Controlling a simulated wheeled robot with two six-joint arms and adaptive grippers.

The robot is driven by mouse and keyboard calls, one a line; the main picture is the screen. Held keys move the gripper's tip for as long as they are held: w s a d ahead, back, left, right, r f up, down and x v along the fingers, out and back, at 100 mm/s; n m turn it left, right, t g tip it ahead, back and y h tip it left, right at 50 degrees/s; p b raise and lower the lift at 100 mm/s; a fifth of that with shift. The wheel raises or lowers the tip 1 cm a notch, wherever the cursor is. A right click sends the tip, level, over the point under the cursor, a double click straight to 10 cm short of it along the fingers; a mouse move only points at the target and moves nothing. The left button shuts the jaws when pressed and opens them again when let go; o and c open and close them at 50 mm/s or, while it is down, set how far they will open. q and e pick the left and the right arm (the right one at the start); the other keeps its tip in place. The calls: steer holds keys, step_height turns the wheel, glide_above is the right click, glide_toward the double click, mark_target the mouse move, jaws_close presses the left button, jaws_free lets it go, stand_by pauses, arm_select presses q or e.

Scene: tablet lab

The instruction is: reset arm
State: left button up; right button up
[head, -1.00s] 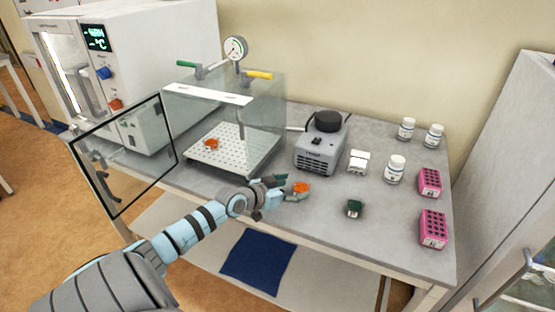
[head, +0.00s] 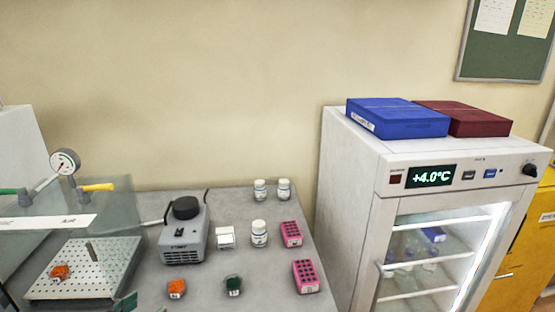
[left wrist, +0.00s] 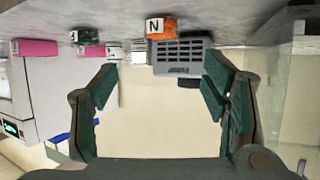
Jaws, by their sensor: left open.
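My left gripper barely shows in the head view, as a dark green fingertip (head: 125,303) at the bottom edge. In the left wrist view my left gripper (left wrist: 160,85) is open, with nothing between its fingers. An orange-topped item (head: 177,288) stands on the grey bench (head: 205,296), apart from the gripper. It shows as an orange block marked N (left wrist: 160,28) in the left wrist view, which looks upside down. My right gripper is in neither view.
A grey pump (head: 184,240) stands behind the orange item. A green item (head: 233,286), white bottles (head: 259,234) and pink racks (head: 306,276) stand to the right. A glass chamber (head: 118,208) holds another orange item (head: 59,271). A fridge (head: 365,200) stands right.

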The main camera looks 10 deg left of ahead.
arm_select(q)
steer(key=s+d+f+m+g, duration=0.1)
steer(key=s+d+f+g, duration=0.3)
steer(key=d, duration=0.3)
steer(key=s+d+f+g, duration=0.1)
steer(key=s+d+f, duration=0.4)
steer(key=s+d, duration=0.25)
steer(key=s+d+r+g+y, duration=0.2)
steer(key=s+d+g, duration=0.2)
steer(key=s, duration=0.7)
step_height(320, 180, down, 20)
steer(key=s+a+n+g+b, duration=0.1)
steer(key=a+g, duration=0.1)
steer(key=s+f+g+b, duration=0.1)
steer(key=s+f, duration=1.3)
steer(key=shift+s+a+f, duration=0.15)
steer(key=shift+s+f, duration=0.05)
steer(key=shift+s, duration=0.15)
